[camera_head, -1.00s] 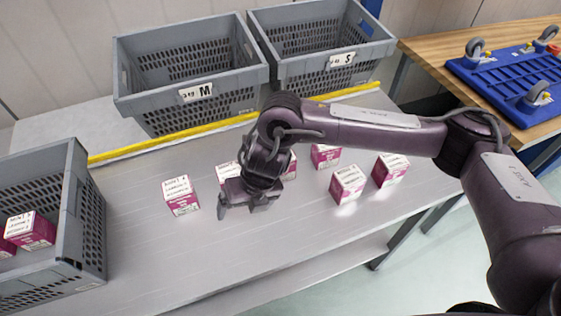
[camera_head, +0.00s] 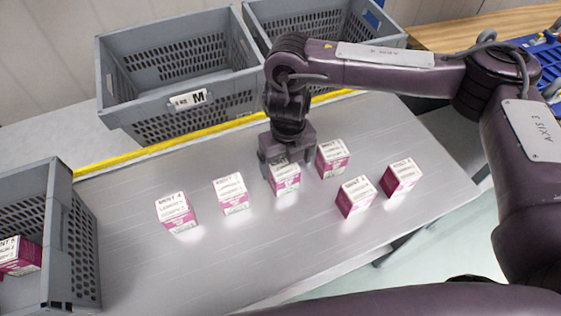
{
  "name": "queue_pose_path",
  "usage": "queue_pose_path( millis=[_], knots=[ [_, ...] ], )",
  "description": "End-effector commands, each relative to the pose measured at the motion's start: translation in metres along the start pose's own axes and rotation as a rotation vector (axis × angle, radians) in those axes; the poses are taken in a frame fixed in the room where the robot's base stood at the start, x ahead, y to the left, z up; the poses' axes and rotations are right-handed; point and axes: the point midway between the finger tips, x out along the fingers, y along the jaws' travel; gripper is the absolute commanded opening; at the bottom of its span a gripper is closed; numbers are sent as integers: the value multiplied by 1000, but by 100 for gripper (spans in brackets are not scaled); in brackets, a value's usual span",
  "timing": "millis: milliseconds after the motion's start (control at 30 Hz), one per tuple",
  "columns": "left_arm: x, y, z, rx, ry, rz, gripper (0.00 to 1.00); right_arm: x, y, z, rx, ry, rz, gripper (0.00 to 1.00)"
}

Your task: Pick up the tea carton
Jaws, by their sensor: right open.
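Several white and magenta tea cartons stand on the grey metal table (camera_head: 240,255). One tea carton (camera_head: 286,183) stands directly under my right gripper (camera_head: 285,164), which is open and points down with its fingers around the carton's top. Whether the fingers touch it I cannot tell. Close to its right is another carton (camera_head: 332,160). To its left are a carton (camera_head: 231,193) and a further one (camera_head: 177,212). Two more, a carton (camera_head: 356,198) and a carton (camera_head: 401,177), stand to the right. My left gripper is out of view.
A grey crate (camera_head: 75,240) at the left holds a similar carton (camera_head: 20,258). A grey crate marked M (camera_head: 150,112) and another grey crate (camera_head: 385,38) stand behind a yellow strip (camera_head: 110,161). The table's front area is clear.

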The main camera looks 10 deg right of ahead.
Motion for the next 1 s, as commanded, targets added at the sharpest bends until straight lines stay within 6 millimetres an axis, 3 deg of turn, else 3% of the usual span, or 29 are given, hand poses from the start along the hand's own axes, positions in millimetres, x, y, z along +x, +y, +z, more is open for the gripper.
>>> queue_pose_path(
  millis=[167,533,800,1000],
  knots=[
    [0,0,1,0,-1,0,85,4,0,0,0,2,1,89],
    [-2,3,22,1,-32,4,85,39,3,-1,1,4,2,89],
    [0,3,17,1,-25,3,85,74,5,0,1,3,2,89],
    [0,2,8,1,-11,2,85,78,5,1,0,0,0,89]
  ],
)
